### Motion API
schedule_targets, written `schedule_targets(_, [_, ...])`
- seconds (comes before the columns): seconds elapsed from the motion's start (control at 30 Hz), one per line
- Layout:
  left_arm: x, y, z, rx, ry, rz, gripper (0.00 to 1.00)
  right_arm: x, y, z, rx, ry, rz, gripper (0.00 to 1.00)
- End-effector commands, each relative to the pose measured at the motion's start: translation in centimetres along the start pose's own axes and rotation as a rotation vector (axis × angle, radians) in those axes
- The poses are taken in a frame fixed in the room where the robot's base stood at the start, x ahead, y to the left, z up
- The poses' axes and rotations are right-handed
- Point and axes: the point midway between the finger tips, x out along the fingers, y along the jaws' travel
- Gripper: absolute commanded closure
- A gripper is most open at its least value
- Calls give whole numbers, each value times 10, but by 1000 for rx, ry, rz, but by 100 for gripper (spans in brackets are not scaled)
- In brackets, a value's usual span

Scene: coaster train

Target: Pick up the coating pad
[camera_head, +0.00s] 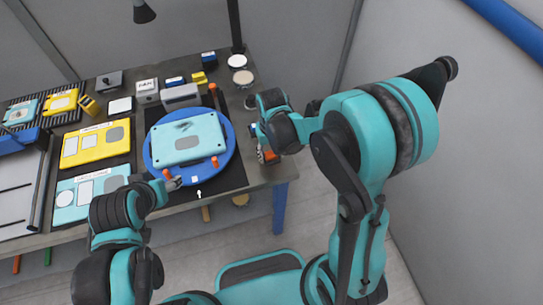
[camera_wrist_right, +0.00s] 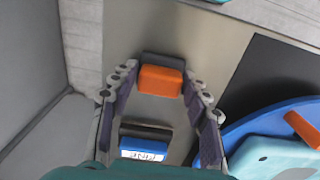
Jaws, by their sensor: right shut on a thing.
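The coating pad looks like an orange block with a dark grey layer. It sits between the fingertips of my right gripper (camera_wrist_right: 160,76) in the right wrist view, where its orange face (camera_wrist_right: 160,82) shows. My right gripper is shut on it. In the head view this gripper (camera_head: 264,146) is at the right end of the workbench, and a bit of the orange pad (camera_head: 268,155) shows below it. I cannot tell whether the pad touches the bench. My left gripper (camera_head: 174,183) is at the front edge of the blue disc; its opening is too small to tell.
A blue-labelled block (camera_wrist_right: 143,148) lies near the pad. The blue disc (camera_head: 230,158) carries a light teal panel (camera_head: 188,140) and orange pegs. Yellow (camera_head: 83,150) and teal (camera_head: 66,198) panels lie left. Small boxes and round tins (camera_head: 243,77) stand behind.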

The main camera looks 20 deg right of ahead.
Motion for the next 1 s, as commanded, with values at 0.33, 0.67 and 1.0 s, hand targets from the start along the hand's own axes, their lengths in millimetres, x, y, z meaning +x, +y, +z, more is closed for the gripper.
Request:
schedule_targets(0.33, [-4,0,-3,0,0,0,40,-10,0,0,0,0,0,87])
schedule_targets(0.67, [-20,0,-15,0,0,0,40,-59,6,27,1,0,0,87])
schedule_targets(1.0, [-37,0,-27,0,0,0,40,-100,23,93,1,0,0,87])
